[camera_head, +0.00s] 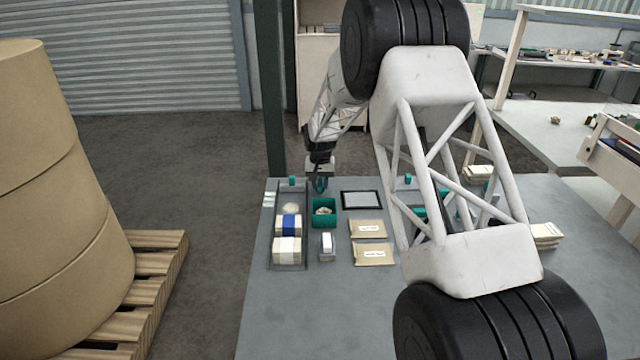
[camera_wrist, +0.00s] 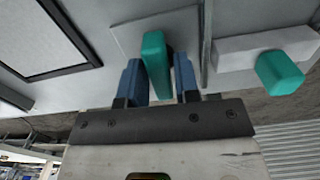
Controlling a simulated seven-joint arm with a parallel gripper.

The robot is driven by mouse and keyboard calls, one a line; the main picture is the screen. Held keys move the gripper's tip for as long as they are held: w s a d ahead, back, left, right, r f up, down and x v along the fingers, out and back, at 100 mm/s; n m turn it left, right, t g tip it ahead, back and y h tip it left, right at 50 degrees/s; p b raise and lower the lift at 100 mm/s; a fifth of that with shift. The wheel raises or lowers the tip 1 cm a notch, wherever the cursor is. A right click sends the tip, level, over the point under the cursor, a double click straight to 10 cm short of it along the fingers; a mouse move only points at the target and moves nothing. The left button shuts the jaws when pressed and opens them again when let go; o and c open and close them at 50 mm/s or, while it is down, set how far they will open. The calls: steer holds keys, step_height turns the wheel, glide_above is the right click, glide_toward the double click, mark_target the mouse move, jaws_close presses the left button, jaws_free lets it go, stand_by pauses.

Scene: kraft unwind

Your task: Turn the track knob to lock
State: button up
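In the wrist view a teal knob (camera_wrist: 157,66) stands on a pale square plate, between the two blue fingers of my gripper (camera_wrist: 160,82). The fingers lie close along both its sides; I cannot tell whether both touch it. A second teal knob (camera_wrist: 280,73) sits on a grey block to the right. In the head view my gripper (camera_head: 320,186) is low at the table's far edge, right of a teal knob (camera_head: 292,181); the knob between its fingers is mostly hidden there. No label shows which is the track knob, and no lock mark can be read.
On the grey table (camera_head: 300,310) are a long tray (camera_head: 273,253) with stacks, a teal bin (camera_head: 324,222), a black-framed panel (camera_head: 361,199) and kraft packets (camera_head: 374,254). My arm covers the table's right part. The front left of the table is clear.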

mark_target(320, 182)
steer(key=shift+o, duration=1.1)
steer(key=shift+r, duration=3.85)
